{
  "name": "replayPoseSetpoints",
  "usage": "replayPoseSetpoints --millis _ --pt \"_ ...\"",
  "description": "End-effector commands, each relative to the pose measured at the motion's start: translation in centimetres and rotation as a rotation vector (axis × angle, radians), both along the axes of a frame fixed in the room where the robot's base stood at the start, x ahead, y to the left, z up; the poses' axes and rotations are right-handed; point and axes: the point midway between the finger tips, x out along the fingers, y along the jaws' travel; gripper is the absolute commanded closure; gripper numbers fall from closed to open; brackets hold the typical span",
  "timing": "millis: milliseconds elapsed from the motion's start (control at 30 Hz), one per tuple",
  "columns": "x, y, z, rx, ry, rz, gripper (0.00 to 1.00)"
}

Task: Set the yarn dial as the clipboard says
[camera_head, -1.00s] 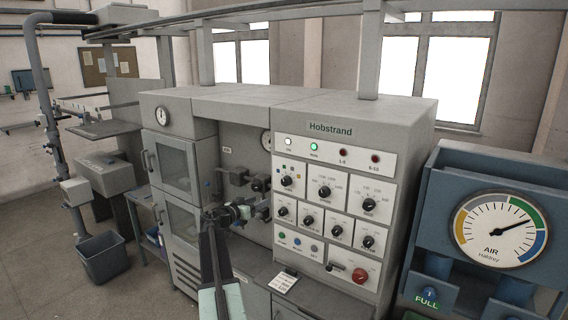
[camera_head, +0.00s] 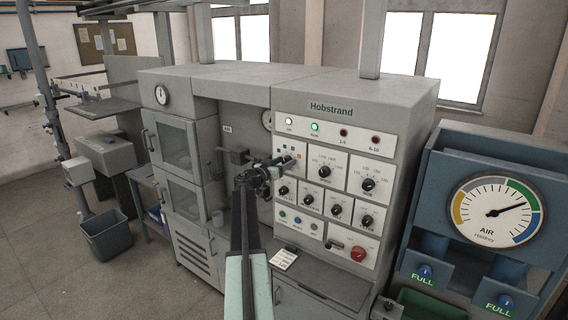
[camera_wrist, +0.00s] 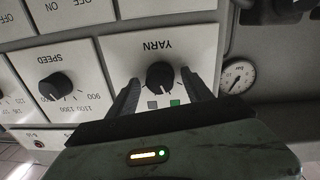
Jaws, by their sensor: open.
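The yarn dial (camera_wrist: 160,75) is a black knob on a white plate marked YARN, which appears upside down in the wrist view. In the head view my gripper (camera_head: 284,163) is at the yarn plate and hides most of the dial. A small white clipboard-like sheet (camera_head: 283,259) lies on the ledge below; its writing is too small to read.
The speed dial (camera_wrist: 55,86) sits close beside the yarn dial, with several more knobs on the panel. A red knob (camera_head: 358,253) is lower down. A blue air gauge stand (camera_head: 440,165) stands at the right. Open floor lies at the left.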

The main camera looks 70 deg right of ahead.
Motion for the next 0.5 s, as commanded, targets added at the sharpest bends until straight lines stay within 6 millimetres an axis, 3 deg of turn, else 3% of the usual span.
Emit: replayPoseSetpoints --millis 100,300,367,500 --pt "0.01 0.06 0.0 0.0 0.0 0.0 0.42" --pt "-0.02 0.08 0.0 0.0 0.0 -0.001 0.97" --pt "0.16 -0.74 -0.01 0.0 0.0 0.0 1.0" --pt "0.17 0.03 -0.01 0.003 0.009 0.001 1.0"
